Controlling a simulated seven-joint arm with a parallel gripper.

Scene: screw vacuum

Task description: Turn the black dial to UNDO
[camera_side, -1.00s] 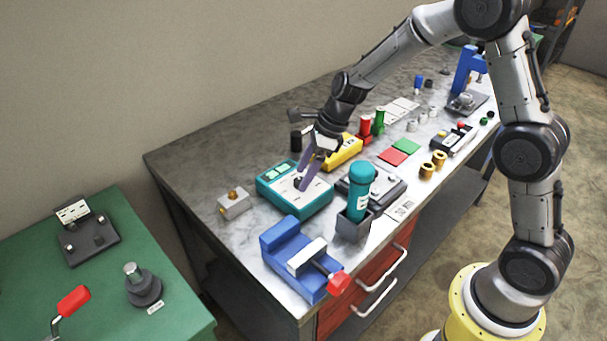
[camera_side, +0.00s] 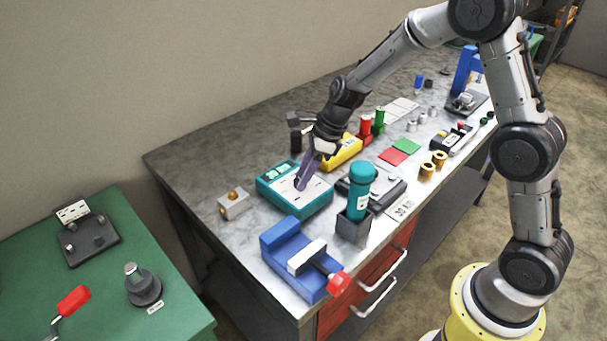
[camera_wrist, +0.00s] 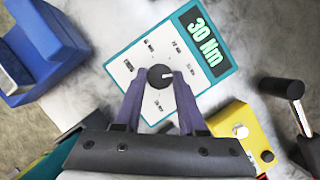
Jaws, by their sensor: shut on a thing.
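A teal box with a white face (camera_side: 312,191) stands on the grey bench in the side view; it also shows in the wrist view (camera_wrist: 125,68). Its green display (camera_wrist: 207,48) reads 30 Nm. The round black dial (camera_wrist: 160,75) sits on the white face, with several small labels around it, too small to read surely. A white mark on the dial points to the right in the wrist view. My gripper (camera_side: 299,186) comes down onto the box, its purple fingers (camera_wrist: 159,84) on both sides of the dial and shut on it. The fingers hide the dial in the side view.
A blue vise (camera_side: 290,255) and a teal bottle in a grey holder (camera_side: 353,227) stand in front of the box. A yellow device (camera_side: 343,152) is close behind. A small metal block (camera_side: 233,205) is to the left, with clear bench around it.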

